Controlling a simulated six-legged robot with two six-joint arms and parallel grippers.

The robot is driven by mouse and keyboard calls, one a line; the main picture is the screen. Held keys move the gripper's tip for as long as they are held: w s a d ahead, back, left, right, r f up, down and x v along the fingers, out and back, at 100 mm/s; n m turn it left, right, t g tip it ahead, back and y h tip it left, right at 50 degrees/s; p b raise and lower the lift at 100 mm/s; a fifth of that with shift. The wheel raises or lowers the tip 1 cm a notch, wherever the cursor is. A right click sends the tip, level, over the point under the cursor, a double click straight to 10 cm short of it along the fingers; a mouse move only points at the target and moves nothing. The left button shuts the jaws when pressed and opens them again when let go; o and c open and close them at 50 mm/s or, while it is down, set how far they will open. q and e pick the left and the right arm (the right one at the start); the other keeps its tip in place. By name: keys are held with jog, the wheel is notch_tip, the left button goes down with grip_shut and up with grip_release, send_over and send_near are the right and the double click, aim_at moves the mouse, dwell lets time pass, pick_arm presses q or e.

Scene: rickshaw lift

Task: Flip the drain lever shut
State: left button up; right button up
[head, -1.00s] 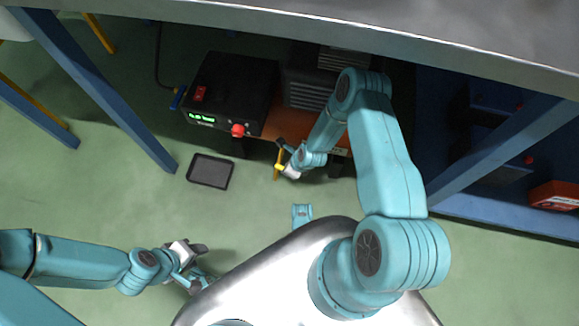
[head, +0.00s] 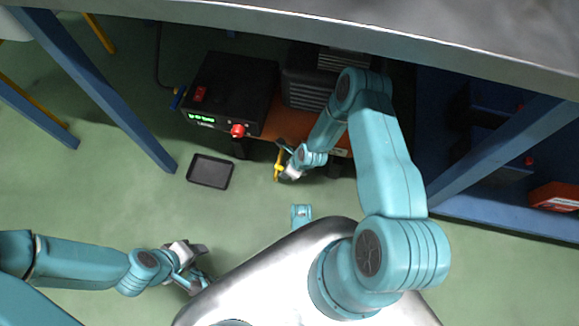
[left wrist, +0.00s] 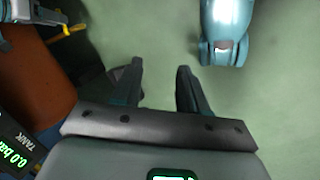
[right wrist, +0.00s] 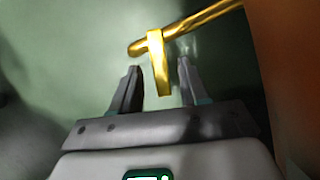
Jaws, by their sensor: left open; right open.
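The yellow drain lever (right wrist: 160,65) is a short flat bar on a yellow pipe (right wrist: 200,25) in the right wrist view. My right gripper (right wrist: 158,72) is open, with the lever between its two fingers; I cannot tell whether either finger touches it. In the head view the yellow drain (head: 278,164) sticks out below the orange unit, and my right gripper (head: 284,160) is at it, partly covering it. My left gripper (head: 206,266) is open and empty over the floor at lower left; its spread fingers show in the left wrist view (left wrist: 158,72).
A black box (head: 228,95) with a green display and red knob (head: 238,130) stands left of the orange unit (head: 290,124). A dark tray (head: 210,171) lies on the floor. The metal table edge and blue legs (head: 95,90) frame the space.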

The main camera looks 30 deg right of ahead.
pick_arm(q)
notch_tip(320, 180, up, 6)
jog(key=s+d+p, duration=0.1)
jog(key=p, duration=0.6)
jog(key=shift+s+d+r+m+g, duration=0.15)
jog(key=shift+s+m+g, duration=0.05)
jog(key=shift+m+g, duration=0.1)
pick_arm(e)
jog(key=v, duration=1.6)
jog(key=shift+s, duration=0.15)
pick_arm(q)
jog(key=shift+s, duration=0.1)
pick_arm(e)
jog(key=shift+s+r, duration=0.1)
jog(key=shift+s, duration=0.05)
